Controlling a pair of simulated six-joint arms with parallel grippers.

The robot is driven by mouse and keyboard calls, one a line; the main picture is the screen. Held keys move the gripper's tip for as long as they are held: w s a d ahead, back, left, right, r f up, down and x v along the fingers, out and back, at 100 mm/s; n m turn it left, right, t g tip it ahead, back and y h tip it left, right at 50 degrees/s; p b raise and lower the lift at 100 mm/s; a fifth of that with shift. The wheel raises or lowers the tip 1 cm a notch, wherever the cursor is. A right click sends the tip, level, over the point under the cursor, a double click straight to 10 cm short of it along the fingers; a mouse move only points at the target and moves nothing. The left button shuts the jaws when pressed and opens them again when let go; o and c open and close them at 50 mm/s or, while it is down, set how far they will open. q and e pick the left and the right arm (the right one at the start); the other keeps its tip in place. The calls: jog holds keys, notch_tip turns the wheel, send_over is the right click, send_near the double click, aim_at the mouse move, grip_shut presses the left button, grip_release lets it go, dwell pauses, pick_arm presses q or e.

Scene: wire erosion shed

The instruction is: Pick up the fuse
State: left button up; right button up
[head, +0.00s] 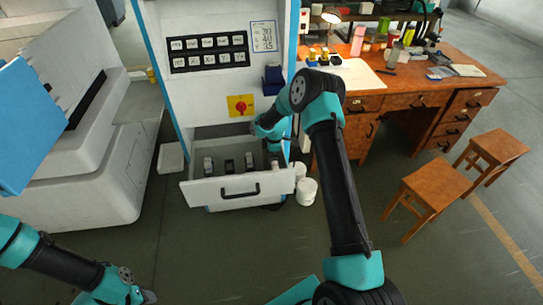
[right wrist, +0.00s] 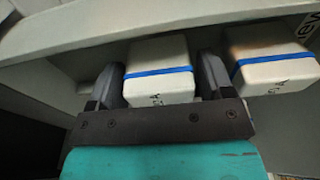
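In the right wrist view a white fuse (right wrist: 158,68) with a blue band and dark lettering sits between the two fingers of my right gripper (right wrist: 160,82). The fingers stand wide apart, one on each side of it, and I see no clear grip. A second, similar white fuse (right wrist: 272,68) with a brownish patch is to the right. In the head view my right gripper (head: 274,160) reaches down into the right end of an open drawer (head: 235,190), partly hidden by its arm. My left gripper (head: 142,297) is low at the left, empty-looking, its fingers unclear.
The drawer belongs to a tall pale cabinet (head: 213,100) with a red switch and holds several small grey items. White buckets (head: 307,190) stand beside it. A wooden desk (head: 455,75) and two stools (head: 436,185) are at the right. The floor in front is clear.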

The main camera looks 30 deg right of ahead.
jog(key=c, duration=0.7)
notch_tip(320, 180, up, 10)
dwell(0.4)
dwell(0.6)
